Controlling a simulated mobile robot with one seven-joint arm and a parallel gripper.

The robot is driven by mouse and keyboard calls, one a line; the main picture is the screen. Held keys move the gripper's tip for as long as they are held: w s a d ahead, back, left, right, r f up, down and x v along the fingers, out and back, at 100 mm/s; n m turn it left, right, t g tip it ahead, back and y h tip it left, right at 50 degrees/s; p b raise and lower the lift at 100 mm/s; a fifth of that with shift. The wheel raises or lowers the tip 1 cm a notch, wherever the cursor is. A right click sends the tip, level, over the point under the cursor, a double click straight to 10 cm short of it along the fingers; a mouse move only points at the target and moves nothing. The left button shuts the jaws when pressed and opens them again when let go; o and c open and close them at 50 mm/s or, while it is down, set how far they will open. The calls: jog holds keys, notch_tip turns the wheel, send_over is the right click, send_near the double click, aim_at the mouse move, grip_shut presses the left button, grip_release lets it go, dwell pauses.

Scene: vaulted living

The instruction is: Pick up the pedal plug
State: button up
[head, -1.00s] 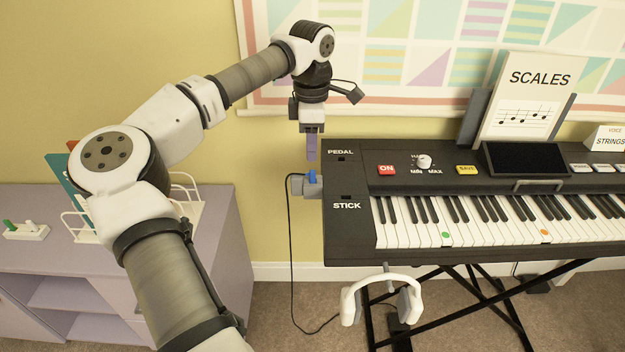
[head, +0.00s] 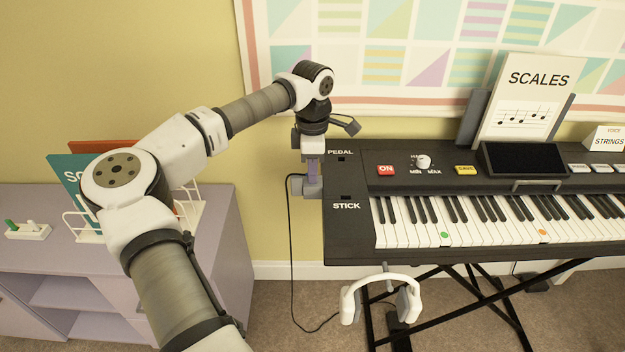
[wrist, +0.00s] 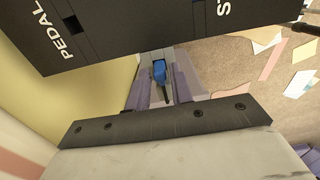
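The pedal plug (wrist: 159,71) is blue with a dark cable end and shows in the wrist view just past the keyboard's edge. It sits at the grey holder (head: 297,184) on the keyboard's left side. In the head view my gripper hides the plug. My gripper (head: 313,181) points straight down there. In the wrist view its two purple fingers (wrist: 161,78) stand on either side of the plug, with a gap showing beside it, so it looks open around the plug. The PEDAL socket (head: 341,159) is a dark slot in the keyboard top; it also shows in the wrist view (wrist: 72,25).
The black keyboard (head: 350,245) stands close to the right of my gripper. A thin black cable (head: 291,260) hangs from the holder to the floor. White headphones (head: 380,287) hang below the keyboard's front. A lilac cabinet (head: 225,250) stands at the left.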

grip_shut()
jog(key=shift+r, duration=0.1)
